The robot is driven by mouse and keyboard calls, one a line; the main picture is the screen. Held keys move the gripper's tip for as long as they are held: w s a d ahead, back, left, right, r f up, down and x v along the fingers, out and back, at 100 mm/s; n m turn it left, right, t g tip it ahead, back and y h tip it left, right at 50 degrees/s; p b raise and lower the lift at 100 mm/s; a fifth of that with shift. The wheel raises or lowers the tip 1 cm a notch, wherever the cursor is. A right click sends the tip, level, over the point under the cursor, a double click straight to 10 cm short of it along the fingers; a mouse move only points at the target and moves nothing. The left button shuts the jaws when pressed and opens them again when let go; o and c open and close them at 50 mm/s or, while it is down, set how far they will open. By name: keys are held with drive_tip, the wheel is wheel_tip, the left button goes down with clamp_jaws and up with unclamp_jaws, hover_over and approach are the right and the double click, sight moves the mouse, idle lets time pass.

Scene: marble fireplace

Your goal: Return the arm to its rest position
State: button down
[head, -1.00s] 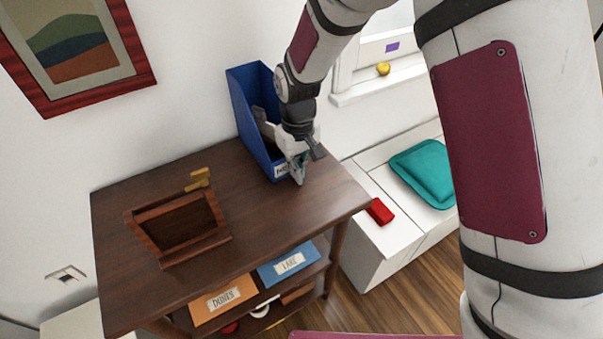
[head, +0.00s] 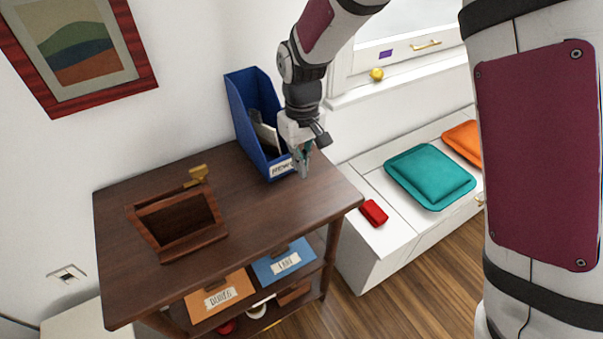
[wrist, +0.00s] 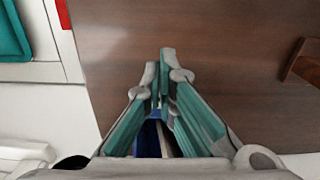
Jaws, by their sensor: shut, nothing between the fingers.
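My gripper (head: 304,172) is above the right end of the dark wooden table (head: 240,225), just right of the blue magazine file's front. In the wrist view its two fingers (wrist: 160,65) come together at the tips with nothing between them. My arm reaches down to it from the top of the head view. The blue magazine file (head: 245,110) stands upright at the back of the table, with papers inside and a label on its front. Part of it is hidden behind my gripper.
A wooden holder (head: 190,248) stands at the table's left. Orange (head: 220,297) and blue (head: 284,262) labelled folders are on the shelf below. At right is a white bench (head: 365,255) with a red object (head: 374,212) and teal cushion (head: 430,176). The table's middle is clear.

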drive_tip(key=s+d+r+m+t+p, duration=0.1)
drive_tip(key=s+d+r+m, duration=0.1)
drive_tip(key=s+d+r, duration=0.6)
drive_tip(key=s+d+r+m+t+p, duration=0.15)
drive_tip(key=d+r, duration=0.35)
drive_tip(key=r, duration=0.7)
drive_tip(key=s+d+r+m+t+p, duration=0.1)
drive_tip(key=s+d, duration=0.3)
drive_tip(key=s, duration=0.5)
drive_tip(key=s+d+r+m+p, duration=0.2)
drive_tip(key=s+d+r, duration=0.2)
drive_tip(key=s, duration=0.5)
drive_tip(key=shift+s+d+r+m+t, duration=0.25)
drive_tip(key=shift+d+r+m+t, duration=0.1)
drive_tip(key=shift+d, duration=0.3)
